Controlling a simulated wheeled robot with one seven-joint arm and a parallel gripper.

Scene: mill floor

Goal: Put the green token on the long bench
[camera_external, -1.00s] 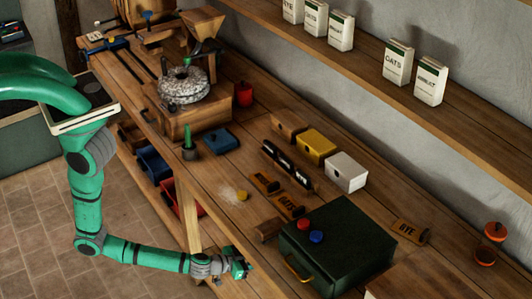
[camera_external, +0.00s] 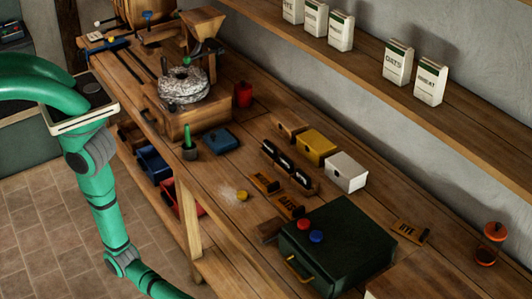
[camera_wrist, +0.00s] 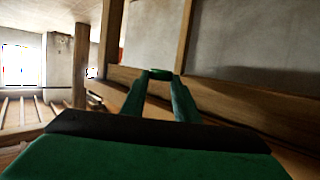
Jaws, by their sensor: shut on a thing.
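The long bench (camera_external: 218,172) is the wooden worktop running across the external view, with many things on it. My gripper (camera_wrist: 160,78) shows in the wrist view, its two green fingers converging on a small green piece at the tips. This looks like the green token (camera_wrist: 160,74), seen edge-on and small. My gripper is outside the external view; only my green arm shows there, running down past the bottom edge in front of the bench. No loose green token shows on the bench top.
A dark green case (camera_external: 345,245) with red and blue round pieces on top fills the near bench. A yellow box (camera_external: 318,147), white box (camera_external: 346,172) and yellow token (camera_external: 243,196) stand nearby. The stone mill (camera_external: 183,87) stands farther left. Bare wood lies around the yellow token.

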